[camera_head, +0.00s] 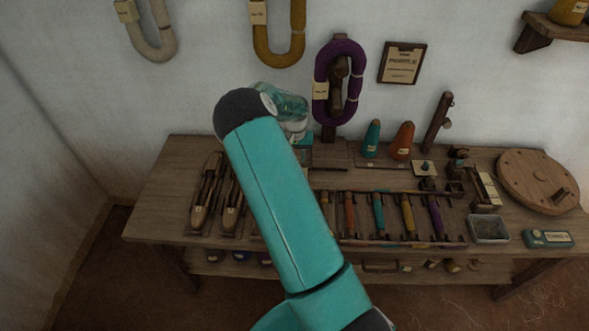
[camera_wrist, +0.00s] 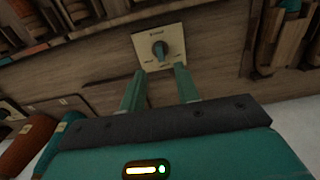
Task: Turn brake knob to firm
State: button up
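The brake knob (camera_wrist: 159,50) is a small dark teal knob on a cream plate with printed marks, seen in the wrist view. The lettering is too small to read, and I cannot tell which mark the knob points at. My gripper (camera_wrist: 160,72) is open, its two teal fingers apart and empty, with the tips just below the knob in the picture, one to each side. The fingers do not appear to touch the knob. In the head view my gripper (camera_head: 292,112) is partly hidden behind my arm, and the knob is not visible there.
A teal cone (camera_head: 371,140) and an orange cone (camera_head: 402,142) stand on the wooden bench (camera_head: 155,205). Wooden shuttles (camera_head: 207,195) lie at left, and several coloured-handled tools (camera_head: 379,212) lie along the front.

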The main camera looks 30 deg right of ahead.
notch_tip(320, 180, down, 7)
jog(key=shift+r, duration=0.15)
jog(key=shift+c, duration=0.4)
grip_shut()
